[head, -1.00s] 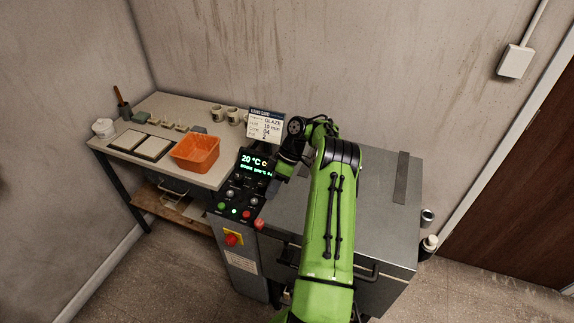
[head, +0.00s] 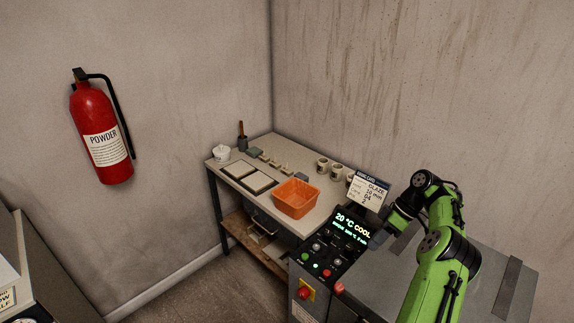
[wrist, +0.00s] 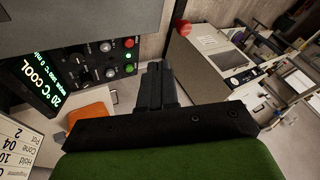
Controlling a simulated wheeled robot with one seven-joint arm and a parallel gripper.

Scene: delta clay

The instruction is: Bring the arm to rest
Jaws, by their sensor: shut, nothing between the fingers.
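My green arm (head: 436,272) reaches in from the lower right of the head view, bent over the grey metal kiln. Its dark wrist end is beside the control panel (head: 330,252). In the wrist view my gripper (wrist: 161,72) has its black fingers together, with nothing between them. The control panel also shows in the wrist view (wrist: 98,50), to the left of the fingers, with a gap between. Its display reads 20 °C COOL. In the head view the fingertips are hard to make out.
The kiln lid (head: 385,285) lies below the arm. A bench (head: 310,222) left of it holds an orange basket (head: 296,198), cups and tiles. A card (head: 368,192) stands behind the panel. A red fire extinguisher (head: 102,130) hangs on the left wall. Floor is clear before the bench.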

